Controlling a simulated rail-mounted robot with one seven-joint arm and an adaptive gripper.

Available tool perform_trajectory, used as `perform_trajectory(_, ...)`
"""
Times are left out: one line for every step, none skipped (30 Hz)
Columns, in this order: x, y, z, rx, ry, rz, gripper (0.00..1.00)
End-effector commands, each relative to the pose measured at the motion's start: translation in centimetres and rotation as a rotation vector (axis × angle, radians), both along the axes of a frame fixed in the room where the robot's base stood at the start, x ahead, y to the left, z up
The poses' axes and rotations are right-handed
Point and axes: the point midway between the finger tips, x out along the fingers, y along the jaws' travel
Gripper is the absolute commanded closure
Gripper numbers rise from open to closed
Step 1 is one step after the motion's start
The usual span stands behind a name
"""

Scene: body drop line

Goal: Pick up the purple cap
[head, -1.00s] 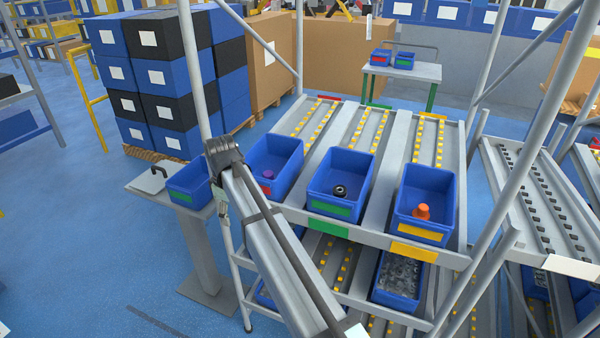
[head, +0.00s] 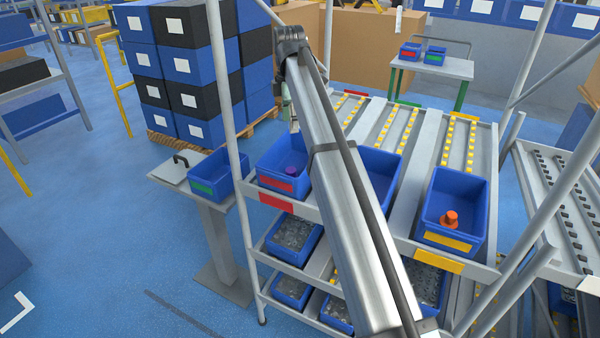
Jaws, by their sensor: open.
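The purple cap (head: 293,171) lies in the blue bin with the red label (head: 284,184), at the left end of the upper rack. My gripper (head: 294,124) hangs from the end of my arm, just above that bin's back part and apart from the cap. It is small and partly hidden behind my arm link, so its fingers barely show. It is open, with nothing seen in it.
An orange cap (head: 450,219) sits in the yellow-labelled bin (head: 447,238) at right. The middle bin (head: 381,164) is mostly hidden by my arm. A green-labelled bin (head: 220,172) stands on a small stand at left. A rack post (head: 222,80) rises beside the red-labelled bin.

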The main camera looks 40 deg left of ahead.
Motion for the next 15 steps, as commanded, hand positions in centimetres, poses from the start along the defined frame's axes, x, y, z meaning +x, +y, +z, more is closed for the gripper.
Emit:
perform_trajectory(0.1,-0.1,-0.3,-0.002,0.003,0.007,0.33)
perform_trajectory(0.0,-0.1,-0.6,-0.003,0.003,0.009,0.33)
perform_trajectory(0.0,-0.1,-1.1,-0.003,0.004,0.009,0.33)
perform_trajectory(0.0,-0.2,-1.5,-0.003,0.004,0.009,0.33)
perform_trajectory(0.0,-0.2,-2.0,-0.003,0.003,0.009,0.33)
perform_trajectory(-0.1,-0.2,-2.7,-0.003,0.003,0.008,0.33)
perform_trajectory(-0.1,-0.2,-3.3,-0.003,0.004,0.008,0.33)
perform_trajectory(-0.1,-0.2,-3.9,-0.004,0.004,0.008,0.33)
perform_trajectory(-0.1,-0.2,-4.7,-0.003,0.003,0.007,0.33)
perform_trajectory(-0.1,-0.2,-5.3,-0.003,0.004,0.007,0.33)
perform_trajectory(-0.1,-0.2,-5.9,-0.003,0.004,0.007,0.33)
perform_trajectory(0.0,-0.2,-6.7,-0.003,0.004,0.007,0.33)
perform_trajectory(-0.1,-0.2,-7.2,-0.003,0.003,0.007,0.33)
perform_trajectory(0.0,-0.2,-7.9,-0.003,0.004,0.007,0.33)
perform_trajectory(0.0,-0.2,-8.6,-0.003,0.004,0.007,0.33)
